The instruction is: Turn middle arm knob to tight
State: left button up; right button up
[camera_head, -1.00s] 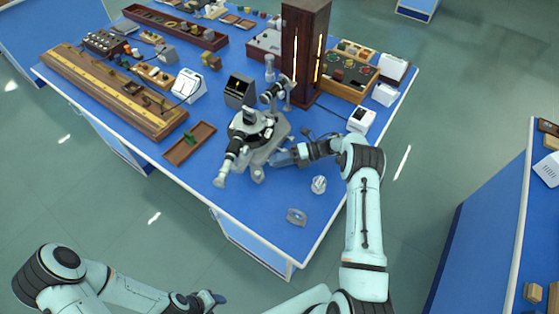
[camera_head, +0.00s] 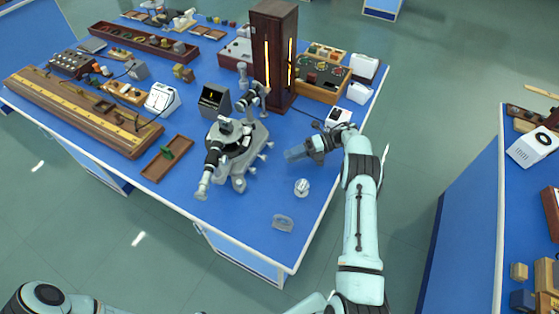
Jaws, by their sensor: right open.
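The grey and black spectrometer (camera_head: 231,137) stands on the blue bench, with its eyepiece tube pointing to the front left. Several small grey knobs stick out of its right and front sides, one of them at the right (camera_head: 262,157). Which one is the middle arm knob, and how it is set, is too small to tell. My right gripper (camera_head: 291,154) is open and empty, just right of the spectrometer with a small gap of blue bench between. My left gripper is out of view.
A white-grey round piece (camera_head: 302,187) and a clear glass block (camera_head: 283,222) lie on the bench in front of my right gripper. A dark wooden lamp tower (camera_head: 273,50) stands behind. A wooden tray (camera_head: 167,158) lies left. The front right of the bench is mostly clear.

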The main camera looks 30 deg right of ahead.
jog(key=shift+s+d+r, duration=0.1)
jog(key=shift+d+r, duration=0.1)
jog(key=shift+d, duration=0.35)
